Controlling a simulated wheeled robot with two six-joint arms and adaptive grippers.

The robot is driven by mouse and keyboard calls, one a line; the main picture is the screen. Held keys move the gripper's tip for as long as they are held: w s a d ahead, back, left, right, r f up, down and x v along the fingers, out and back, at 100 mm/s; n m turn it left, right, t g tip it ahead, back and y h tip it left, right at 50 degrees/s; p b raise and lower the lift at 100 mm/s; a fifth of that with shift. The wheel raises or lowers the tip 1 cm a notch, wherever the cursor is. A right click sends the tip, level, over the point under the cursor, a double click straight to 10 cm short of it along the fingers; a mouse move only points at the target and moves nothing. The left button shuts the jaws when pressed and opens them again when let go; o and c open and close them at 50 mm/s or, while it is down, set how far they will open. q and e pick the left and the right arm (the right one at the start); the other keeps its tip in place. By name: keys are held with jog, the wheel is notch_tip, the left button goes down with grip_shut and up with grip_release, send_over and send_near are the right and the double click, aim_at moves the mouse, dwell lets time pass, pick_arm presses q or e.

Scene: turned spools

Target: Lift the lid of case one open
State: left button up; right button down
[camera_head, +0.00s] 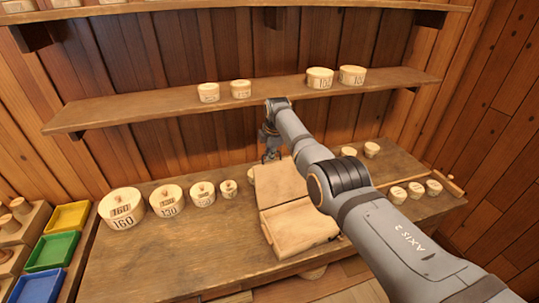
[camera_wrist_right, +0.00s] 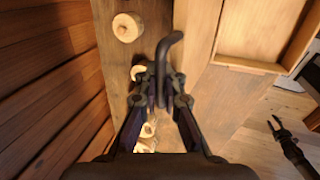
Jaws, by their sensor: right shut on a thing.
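The wooden case (camera_head: 302,228) stands at the table's front middle. Its lid (camera_head: 276,185) is raised on the far side, open away from the front. My right gripper (camera_head: 270,152) is at the lid's far edge, partly hidden by my own arm. In the wrist view my right gripper (camera_wrist_right: 162,92) is shut on a dark bent handle (camera_wrist_right: 174,48) beside the lid. A dark two-pronged tool, likely my left gripper (camera_wrist_right: 280,130), shows at the lower right; its opening is unclear.
Several numbered round boxes (camera_head: 121,208) stand on the table left of the case. Small spools (camera_head: 415,189) and a wooden rod (camera_head: 446,181) lie to the right. A shelf (camera_head: 150,110) runs behind. Coloured bins (camera_head: 53,250) are at the left.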

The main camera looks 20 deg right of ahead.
dwell(0.3)
jog(key=c, duration=1.5)
grip_release()
jog(key=v, duration=1.2)
